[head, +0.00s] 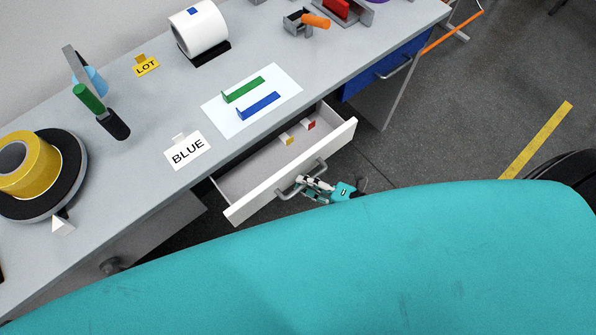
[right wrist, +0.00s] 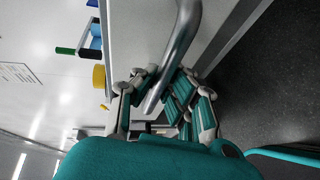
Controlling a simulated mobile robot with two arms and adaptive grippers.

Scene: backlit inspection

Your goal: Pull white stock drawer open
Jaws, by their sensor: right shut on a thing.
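The white stock drawer (head: 290,170) stands partly open under the grey table, with a small yellow block (head: 286,139) and a small red block (head: 309,125) inside. Its metal bar handle (head: 290,193) is on the front panel. My right gripper (head: 309,186) is shut on the handle in the head view. In the right wrist view the fingers (right wrist: 155,95) close around the handle bar (right wrist: 178,50), beside the white drawer front (right wrist: 140,30). My left gripper is not in view.
A blue drawer (head: 385,70) with its own handle is to the right under the table. The table top (head: 190,110) carries a yellow tape roll (head: 28,163), a white roll (head: 200,30), a BLUE card (head: 187,151) and a white sheet (head: 285,84). Dark floor is open at right.

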